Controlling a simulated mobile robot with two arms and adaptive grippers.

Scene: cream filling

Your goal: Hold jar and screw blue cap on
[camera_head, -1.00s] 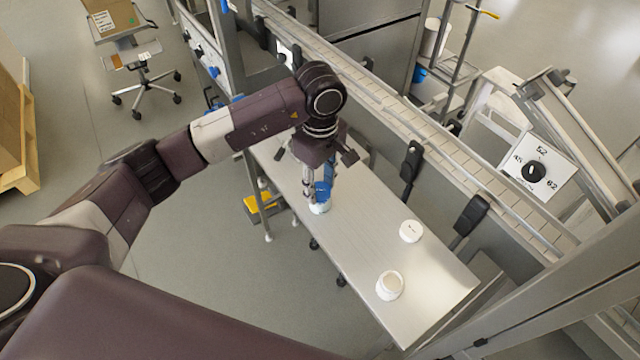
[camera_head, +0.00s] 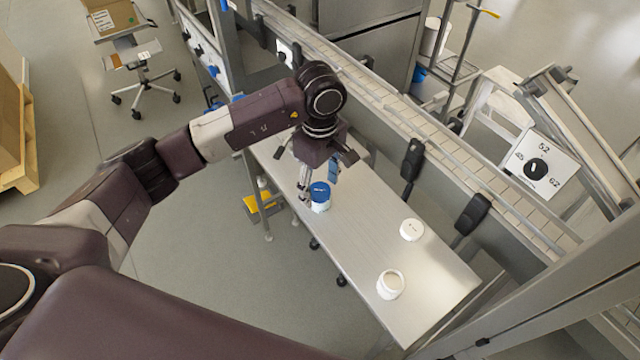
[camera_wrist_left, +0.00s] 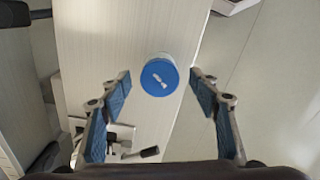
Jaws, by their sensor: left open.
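A white jar (camera_head: 321,208) stands upright on the steel table with a blue cap (camera_head: 320,189) on top. The cap looks level, but I cannot tell how tightly it sits. My left gripper (camera_head: 318,179) is open just above the capped jar, its blue-padded fingers spread to either side. In the left wrist view the round blue cap (camera_wrist_left: 159,77) lies between the spread fingers, apart from both pads, with a little white jar wall behind it. My right gripper is not in view.
A white lidded jar or lid (camera_head: 411,230) and a white open-looking jar (camera_head: 390,284) stand further right on the steel table (camera_head: 430,290). A conveyor (camera_head: 450,155) with black brackets runs along the table's far side. The table between is clear.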

